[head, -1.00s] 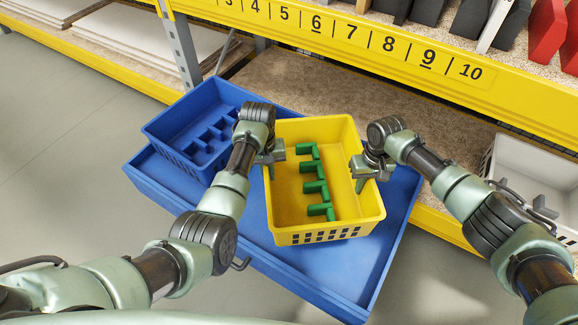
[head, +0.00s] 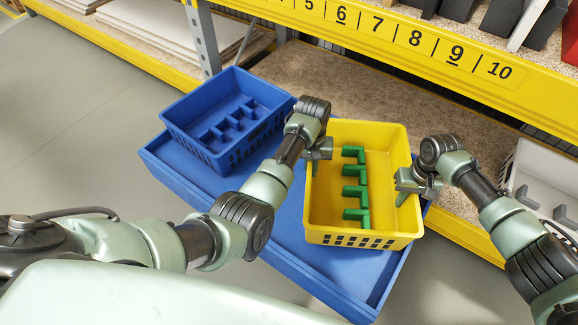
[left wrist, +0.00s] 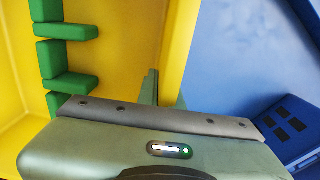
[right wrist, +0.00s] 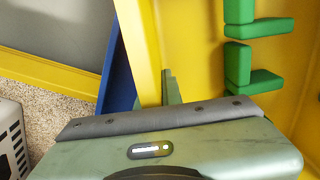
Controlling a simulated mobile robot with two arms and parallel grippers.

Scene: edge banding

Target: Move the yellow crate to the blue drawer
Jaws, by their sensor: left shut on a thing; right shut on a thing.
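The yellow crate (head: 382,238) is over the right part of the blue drawer (head: 290,250), with green blocks (head: 356,190) inside it. I cannot tell whether its base touches the drawer floor. My left gripper (head: 316,160) is shut on the crate's left wall. My right gripper (head: 405,190) is shut on its right wall. The left wrist view shows the crate wall (left wrist: 180,50) between my left fingers, with the drawer's blue beyond. The right wrist view shows the opposite wall (right wrist: 140,45) in my right gripper.
A blue crate (head: 190,105) stands in the drawer's left part, close to my left forearm. A yellow shelf rack (head: 450,60) with numbered positions rises behind. A white crate (head: 545,170) sits on the shelf at the right. Grey floor lies at the left.

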